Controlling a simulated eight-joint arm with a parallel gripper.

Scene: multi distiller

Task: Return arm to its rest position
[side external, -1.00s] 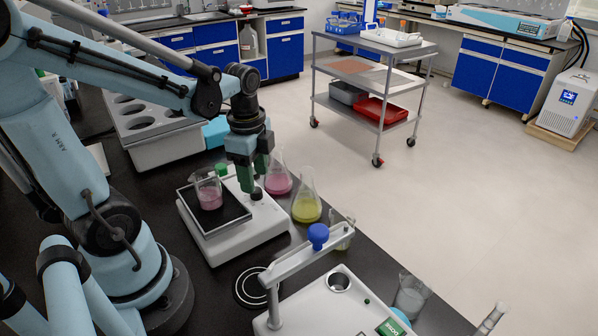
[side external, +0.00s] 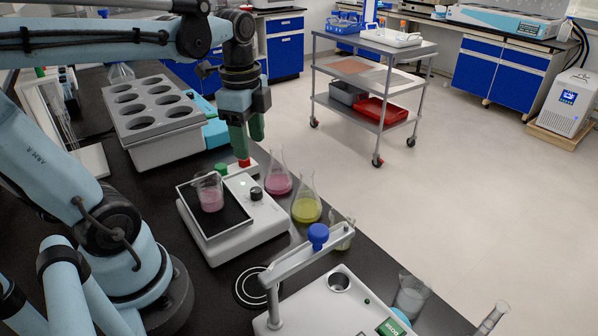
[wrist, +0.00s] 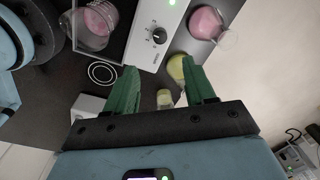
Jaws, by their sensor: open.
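My gripper (side external: 248,140) has green fingers and points down above the back end of the white stirrer, with empty air between it and the bench. In the wrist view my gripper (wrist: 165,88) has its fingers apart with nothing held between them. The white stirrer (side external: 250,225) has a black top plate, a dark knob and a small green light. A beaker of pink liquid (side external: 210,190) stands on that plate. The stirrer also shows in the wrist view (wrist: 150,55).
A flask of pink liquid (side external: 277,180) and a flask of yellow liquid (side external: 306,205) stand right of the stirrer. A grey rack with round holes (side external: 150,120) is behind left. A white device with a blue-knobbed lever (side external: 330,305) is in front. A metal cart (side external: 370,85) stands apart on the floor.

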